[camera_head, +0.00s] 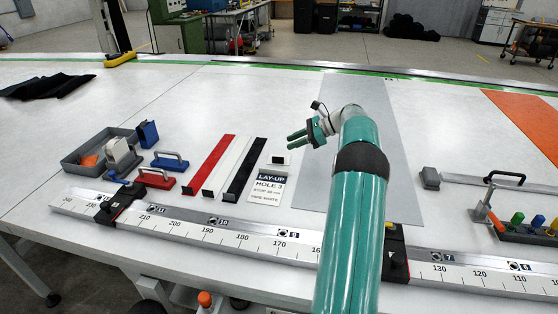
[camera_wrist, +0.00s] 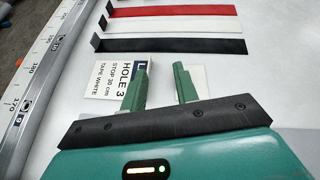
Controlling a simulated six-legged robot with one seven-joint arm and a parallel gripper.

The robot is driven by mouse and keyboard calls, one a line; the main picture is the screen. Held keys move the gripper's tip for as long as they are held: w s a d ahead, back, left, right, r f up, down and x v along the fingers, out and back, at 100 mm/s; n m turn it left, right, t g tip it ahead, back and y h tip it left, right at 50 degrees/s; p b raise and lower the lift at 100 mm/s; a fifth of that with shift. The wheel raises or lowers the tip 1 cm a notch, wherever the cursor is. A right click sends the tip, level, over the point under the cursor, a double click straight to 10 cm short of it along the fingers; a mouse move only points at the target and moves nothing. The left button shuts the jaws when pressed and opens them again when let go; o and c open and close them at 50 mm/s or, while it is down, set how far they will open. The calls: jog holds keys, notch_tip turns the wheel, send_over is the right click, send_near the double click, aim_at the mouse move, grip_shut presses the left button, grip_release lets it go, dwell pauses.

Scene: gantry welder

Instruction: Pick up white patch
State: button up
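A small white patch (camera_head: 281,160) with a dark mark lies on the table just above the printed card, right of the black strip. It also shows in the wrist view (camera_wrist: 199,80), partly hidden behind the right finger. A longer white strip (camera_head: 227,167) lies between the red and black strips, and also shows in the wrist view (camera_wrist: 175,28). My gripper (camera_head: 290,141) is above the table, up and right of the small patch. In the wrist view my gripper (camera_wrist: 161,67) is open with nothing between its fingers.
A red strip (camera_head: 211,164), a black strip (camera_head: 244,169) and a printed card (camera_head: 268,188) lie close by. A grey tray (camera_head: 82,157) and handled blocks stand at left. A measuring rail (camera_head: 215,229) runs along the front. A grey sheet (camera_head: 395,130) lies right.

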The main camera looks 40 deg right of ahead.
jog(key=m+t, duration=0.2)
send_near(276, 158)
jog(key=x, duration=0.4)
jog(key=shift+w+a+r, duration=0.2)
jog(key=shift+w+r, duration=0.05)
jog(key=shift+w, duration=0.25)
jog(key=shift+g, duration=0.3)
jog(key=x, duration=0.5)
jog(key=shift+f, duration=0.3)
jog(key=shift+w, duration=0.1)
grip_shut()
